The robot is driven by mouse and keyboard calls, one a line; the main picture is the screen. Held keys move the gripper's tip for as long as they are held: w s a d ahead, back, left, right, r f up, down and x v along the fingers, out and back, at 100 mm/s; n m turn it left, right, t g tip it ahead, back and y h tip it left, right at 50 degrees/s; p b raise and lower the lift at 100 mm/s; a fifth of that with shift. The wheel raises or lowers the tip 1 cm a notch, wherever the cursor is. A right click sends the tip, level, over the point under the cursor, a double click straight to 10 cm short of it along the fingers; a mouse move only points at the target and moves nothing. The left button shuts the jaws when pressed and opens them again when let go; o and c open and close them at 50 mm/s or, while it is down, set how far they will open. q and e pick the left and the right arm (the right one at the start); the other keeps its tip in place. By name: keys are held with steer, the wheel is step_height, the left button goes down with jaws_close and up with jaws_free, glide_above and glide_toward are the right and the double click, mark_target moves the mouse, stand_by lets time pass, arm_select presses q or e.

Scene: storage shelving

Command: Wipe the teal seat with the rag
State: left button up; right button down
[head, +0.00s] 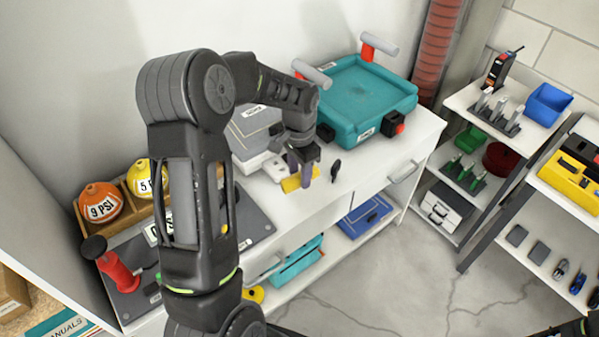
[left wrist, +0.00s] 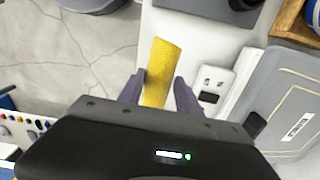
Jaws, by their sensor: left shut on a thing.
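The teal seat (head: 368,92) sits at the far right part of the white cabinet top in the head view. It has a shallow recessed face and grey handles with red ends. My left gripper (head: 302,180) is low over the cabinet's front edge, to the left of the seat and apart from it. It is shut on the yellow rag (head: 290,184). In the left wrist view the rag (left wrist: 161,72) stands out between the two purple-grey fingers (left wrist: 158,92).
A small black object (head: 335,169) lies between my left gripper and the seat. Orange (head: 100,203) and yellow (head: 146,179) pressure-marked pieces sit at left. Shelves with tools stand at right.

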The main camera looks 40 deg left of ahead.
arm_select(q)
steer(key=shift+c, duration=1)
steer(key=shift+w+d+r, duration=0.1)
steer(key=shift+w+d, duration=0.05)
steer(key=shift+d, duration=0.1)
steer(key=w+d+r+n, duration=0.1)
steer(key=d+r+n, duration=0.1)
steer(key=d, duration=0.6)
steer(key=w+d+r+n, duration=0.2)
steer(key=d+r, duration=0.3)
steer(key=d, duration=0.3)
steer(key=shift+w+d, duration=0.25)
steer(key=shift+d, duration=0.1)
